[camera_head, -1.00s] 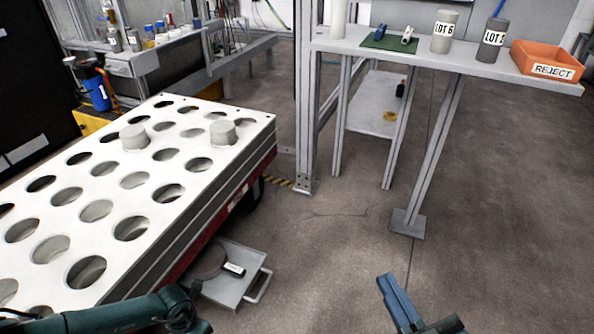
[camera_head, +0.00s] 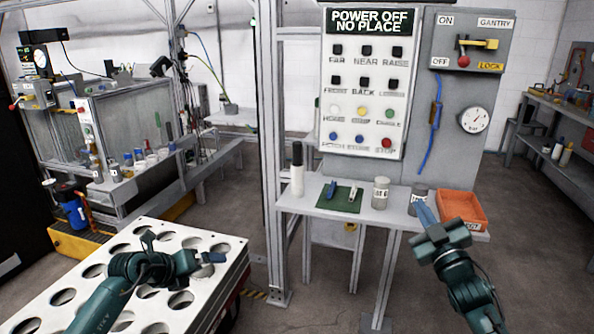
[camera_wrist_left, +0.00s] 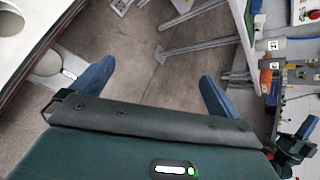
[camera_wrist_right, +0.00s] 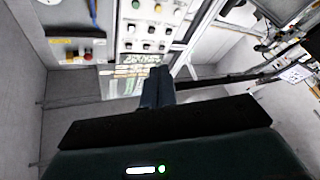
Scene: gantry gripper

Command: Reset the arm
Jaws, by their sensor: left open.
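My left gripper (camera_head: 212,257) is over the right part of the white plate with round holes (camera_head: 205,228). In the left wrist view its two blue fingers (camera_wrist_left: 157,85) stand wide apart with only floor between them, so it is open and empty. My right gripper (camera_head: 424,212) is raised in front of the shelf, near the orange bin. In the right wrist view its blue fingers (camera_wrist_right: 158,86) are together, with nothing seen between them. The control panel (camera_head: 364,100) stands behind the shelf; its display (camera_head: 368,21) reads "POWER OFF NO PLACE".
The grey shelf (camera_head: 330,213) carries a white cylinder (camera_head: 297,175), a green mat (camera_head: 338,207), grey lot containers (camera_head: 380,192) and the orange bin (camera_head: 462,207). A gantry switch box (camera_head: 467,45) and a gauge (camera_head: 474,120) are at right. A metal post (camera_head: 268,120) stands between plate and shelf.

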